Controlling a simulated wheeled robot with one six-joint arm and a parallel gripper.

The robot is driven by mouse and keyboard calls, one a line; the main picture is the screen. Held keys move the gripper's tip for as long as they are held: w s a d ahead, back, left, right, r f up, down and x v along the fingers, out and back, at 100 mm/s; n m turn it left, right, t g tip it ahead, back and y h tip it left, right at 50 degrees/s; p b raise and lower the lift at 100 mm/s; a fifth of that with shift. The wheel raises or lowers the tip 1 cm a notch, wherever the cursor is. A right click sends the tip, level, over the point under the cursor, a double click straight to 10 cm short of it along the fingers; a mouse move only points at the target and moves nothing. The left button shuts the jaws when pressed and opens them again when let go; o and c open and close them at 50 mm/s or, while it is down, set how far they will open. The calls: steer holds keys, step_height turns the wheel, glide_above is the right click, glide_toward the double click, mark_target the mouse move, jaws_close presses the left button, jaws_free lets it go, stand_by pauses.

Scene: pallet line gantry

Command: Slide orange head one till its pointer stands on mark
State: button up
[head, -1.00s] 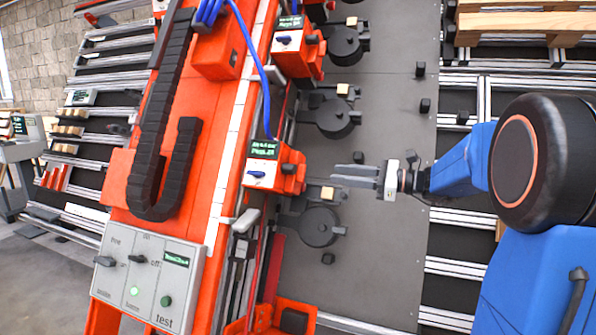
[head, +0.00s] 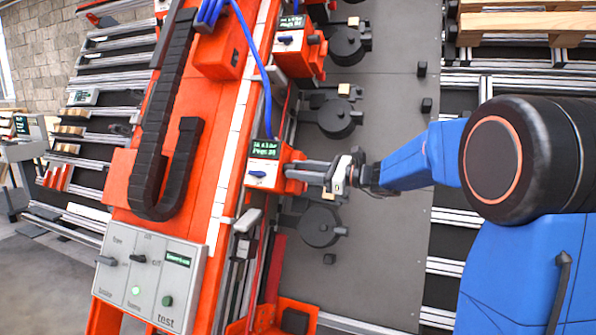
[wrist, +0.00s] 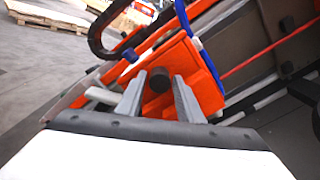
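The nearest orange head (head: 294,184) sits on the gantry beam, with a small green-lettered display (head: 264,150) and a blue lever (head: 257,174). In the wrist view the orange head (wrist: 203,72) fills the middle, and its dark round knob (wrist: 158,80) stands between my fingers. My gripper (head: 303,172) reaches it from the right; in the wrist view my gripper (wrist: 159,92) is open, one finger on each side of the knob, with no clear contact. A pale segmented strip (head: 229,150) runs along the beam. I cannot make out the pointer or its mark.
A second orange head (head: 299,59) sits farther up the beam. Dark round fixtures (head: 320,226) lie on the grey plate below the heads. A blue cable (head: 262,75) hangs close to the nearest head. A control panel (head: 148,281) stands at the lower left.

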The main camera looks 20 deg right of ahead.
steer(key=shift+w+a, duration=0.15)
steer(key=shift+a, duration=0.05)
jaws_close()
steer(key=w+r, duration=0.1)
steer(key=r, duration=0.1)
steer(key=w+d+r, duration=0.1)
steer(key=r, duration=0.2)
steer(key=w+d+r, duration=0.1)
steer(key=r, duration=0.2)
steer(key=shift+w+d, duration=0.2)
steer(key=shift+d, duration=0.05)
jaws_free()
steer(key=shift+d, duration=0.1)
steer(key=v, duration=1.7)
steer(key=shift+s, duration=0.15)
